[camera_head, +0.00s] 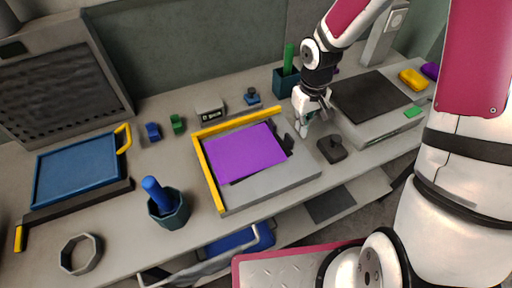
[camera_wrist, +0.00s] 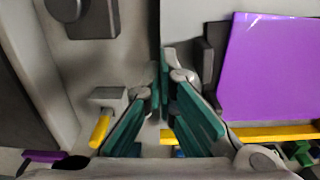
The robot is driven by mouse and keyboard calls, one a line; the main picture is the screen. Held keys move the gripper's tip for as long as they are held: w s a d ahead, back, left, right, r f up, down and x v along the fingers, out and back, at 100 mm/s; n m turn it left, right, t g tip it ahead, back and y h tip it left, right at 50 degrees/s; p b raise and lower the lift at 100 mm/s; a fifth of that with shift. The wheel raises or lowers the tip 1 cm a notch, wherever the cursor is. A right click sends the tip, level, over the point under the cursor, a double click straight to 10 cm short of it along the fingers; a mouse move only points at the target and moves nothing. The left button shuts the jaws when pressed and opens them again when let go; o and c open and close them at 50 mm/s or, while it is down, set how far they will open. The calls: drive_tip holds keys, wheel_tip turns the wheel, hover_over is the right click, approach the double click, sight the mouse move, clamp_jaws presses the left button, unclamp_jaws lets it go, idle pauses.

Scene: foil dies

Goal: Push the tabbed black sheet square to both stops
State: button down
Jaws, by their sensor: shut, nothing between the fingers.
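A grey plate (camera_head: 275,181) has a yellow stop rail (camera_head: 208,178) along its left side and another (camera_head: 238,122) along its back. A purple sheet (camera_head: 245,153) lies on it, slightly turned to the rails. Black edges show from under the purple sheet, with a black tab (camera_head: 289,145) at its right; the rest of the black sheet is hidden. In the wrist view the tab (camera_wrist: 214,55) lies beside the purple sheet (camera_wrist: 268,70). My gripper (camera_head: 304,128) is shut and empty, just right of the tab; its teal fingers (camera_wrist: 165,85) also show in the wrist view. Contact cannot be told.
A black block (camera_head: 331,149) sits right of the plate. A grey unit with a dark top (camera_head: 371,96) stands further right. A teal cup (camera_head: 286,80) stands behind my gripper. A blue-handled cup (camera_head: 168,207) and blue tray (camera_head: 78,170) are left.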

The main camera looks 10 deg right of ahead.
sight(288, 136)
drive_tip(key=shift+f+b, duration=0.45)
drive_tip(key=shift+f, duration=0.45)
drive_tip(key=shift+a+r, duration=0.1)
drive_tip(key=shift+a, duration=0.1)
idle(1.0)
drive_tip(key=shift+s+a, duration=0.3)
drive_tip(key=shift+a, duration=0.6)
drive_tip(key=shift+s+a, duration=0.3)
drive_tip(key=shift+a, duration=0.6)
drive_tip(key=shift+s+a, duration=0.3)
drive_tip(key=shift+a, duration=0.6)
drive_tip(key=shift+d, duration=0.15)
drive_tip(key=shift+w+d, duration=0.2)
drive_tip(key=shift+d, duration=0.2)
drive_tip(key=shift+r+p, duration=2.3)
drive_tip(key=shift+r, duration=1.7)
